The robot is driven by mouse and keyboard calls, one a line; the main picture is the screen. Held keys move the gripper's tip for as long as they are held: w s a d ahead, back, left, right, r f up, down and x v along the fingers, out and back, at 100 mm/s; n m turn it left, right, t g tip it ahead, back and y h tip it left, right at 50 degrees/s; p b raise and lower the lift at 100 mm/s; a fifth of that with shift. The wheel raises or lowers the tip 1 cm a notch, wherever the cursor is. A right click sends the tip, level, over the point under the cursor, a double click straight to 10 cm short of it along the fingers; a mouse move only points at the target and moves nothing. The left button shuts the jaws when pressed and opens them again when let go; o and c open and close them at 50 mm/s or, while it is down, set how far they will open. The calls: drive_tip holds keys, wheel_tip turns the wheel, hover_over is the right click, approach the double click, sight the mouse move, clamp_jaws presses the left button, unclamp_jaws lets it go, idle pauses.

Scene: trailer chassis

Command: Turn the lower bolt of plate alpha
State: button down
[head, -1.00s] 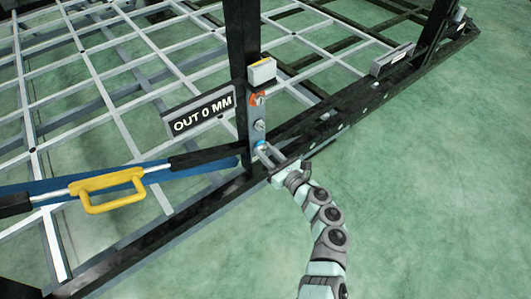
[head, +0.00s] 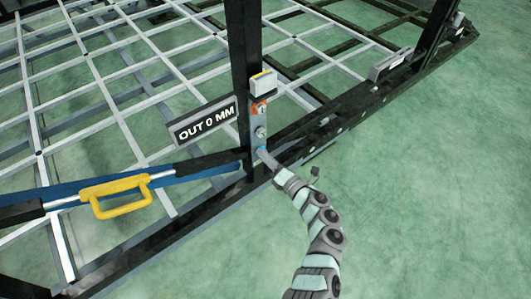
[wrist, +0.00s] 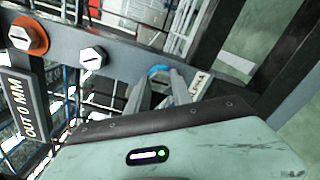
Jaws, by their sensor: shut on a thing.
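The grey plate (head: 261,121) is fixed on the dark upright post, with bolts in a column. The top bolt (head: 260,108) has an orange collar, and the middle bolt (head: 261,132) is bare metal. The lower bolt has a blue collar (wrist: 158,69); its head is hidden between my fingers. My gripper (head: 264,155) is shut on this lower bolt, reaching in from the lower right. In the wrist view both fingers (wrist: 174,88) point at the blue collar. Part of a label (wrist: 198,82) shows beside them, partly covered.
A sign (head: 205,122) reading "OUT 0 MM" stands left of the plate. A small box (head: 262,83) sits above it. A strap with a yellow handle (head: 121,205) runs to the post from the left. The green floor at right is clear.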

drive_tip(key=shift+w+d+r+m+p, duration=0.1)
drive_tip(key=shift+m+p, duration=0.4)
drive_tip(key=shift+m, duration=7.05)
drive_tip(key=shift+r+m+p, duration=0.1)
drive_tip(key=shift+m+p, duration=0.4)
drive_tip(key=shift+m, duration=7.05)
